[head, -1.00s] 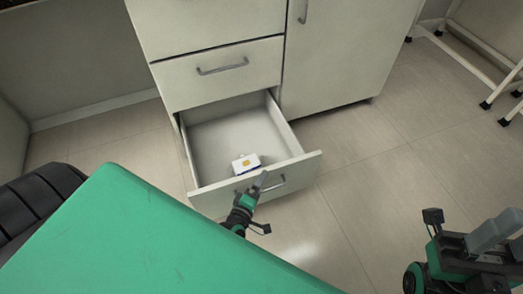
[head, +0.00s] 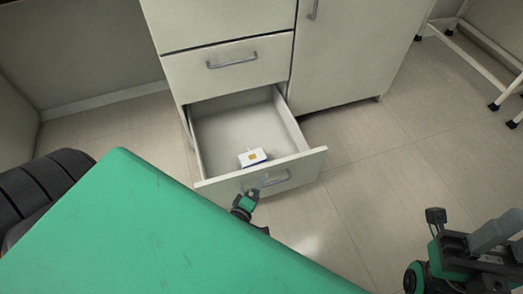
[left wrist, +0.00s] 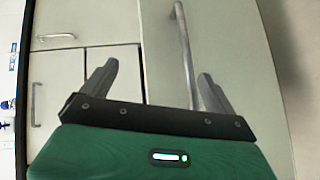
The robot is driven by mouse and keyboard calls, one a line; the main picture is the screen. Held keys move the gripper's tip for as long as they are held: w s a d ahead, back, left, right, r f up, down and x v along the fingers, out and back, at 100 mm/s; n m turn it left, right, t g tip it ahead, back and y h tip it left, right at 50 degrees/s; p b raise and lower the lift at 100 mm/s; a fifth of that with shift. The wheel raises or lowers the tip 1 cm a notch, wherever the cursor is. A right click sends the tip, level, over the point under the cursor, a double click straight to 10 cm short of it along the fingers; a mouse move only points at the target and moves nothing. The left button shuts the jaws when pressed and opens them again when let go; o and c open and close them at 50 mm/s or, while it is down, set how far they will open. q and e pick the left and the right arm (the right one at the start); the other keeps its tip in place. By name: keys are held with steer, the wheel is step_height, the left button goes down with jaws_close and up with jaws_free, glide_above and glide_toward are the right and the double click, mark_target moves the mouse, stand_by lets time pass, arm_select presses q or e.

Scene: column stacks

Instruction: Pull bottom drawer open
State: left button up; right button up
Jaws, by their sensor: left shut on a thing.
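The bottom drawer (head: 300,165) of the pale cabinet is pulled well out, with its inside in view. A small white box with a yellow mark (head: 252,157) lies in it near the front. My left gripper (head: 262,184) is at the drawer's front, shut on its metal handle (head: 278,181). In the left wrist view the handle (left wrist: 184,55) runs between the two fingers of my left gripper (left wrist: 158,88); the exact contact is hidden. My right gripper (head: 505,236) is at the right edge, away from the cabinet, its fingers apart and partly cut off.
A closed drawer (head: 230,72) sits above the open one, and a closed cabinet door (head: 345,60) is to its right. A white-legged frame (head: 470,55) stands at the upper right. The tiled floor (head: 370,170) right of the drawer is clear.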

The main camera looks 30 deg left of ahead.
arm_select(q)
steer(key=shift+s+a+r, duration=0.1)
steer(key=shift+s+r, duration=0.2)
steer(key=shift+c, duration=1.1)
steer(key=shift+s, duration=0.35)
steer(key=c, duration=0.7)
steer(key=s+d+f, duration=0.1)
steer(key=s+f, duration=0.1)
steer(key=s, duration=0.9)
steer(key=shift+s, duration=0.15)
steer(key=shift+p, duration=0.4)
steer(key=shift+d, duration=0.1)
